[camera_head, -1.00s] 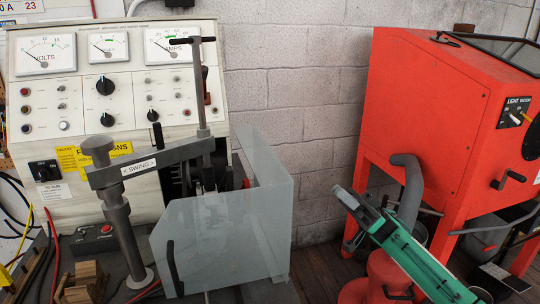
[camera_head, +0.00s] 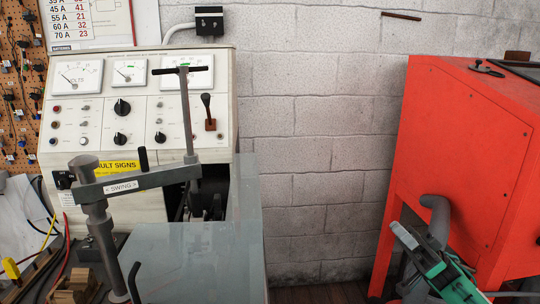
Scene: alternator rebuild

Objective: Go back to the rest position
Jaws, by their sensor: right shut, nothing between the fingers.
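My right gripper (camera_head: 400,232) shows at the lower right, grey at the tips with a green body behind it. It is shut and empty, in front of the red cabinet (camera_head: 455,160) and near its grey hose. It appears apart from the test bench. My left gripper is not in view.
A test bench panel (camera_head: 100,150) with dials stands at the left. In front of it are a swing arm (camera_head: 135,182) on a post and a clear guard (camera_head: 200,262). A pegboard (camera_head: 14,100) hangs far left. Bare brick wall (camera_head: 320,140) lies between bench and cabinet.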

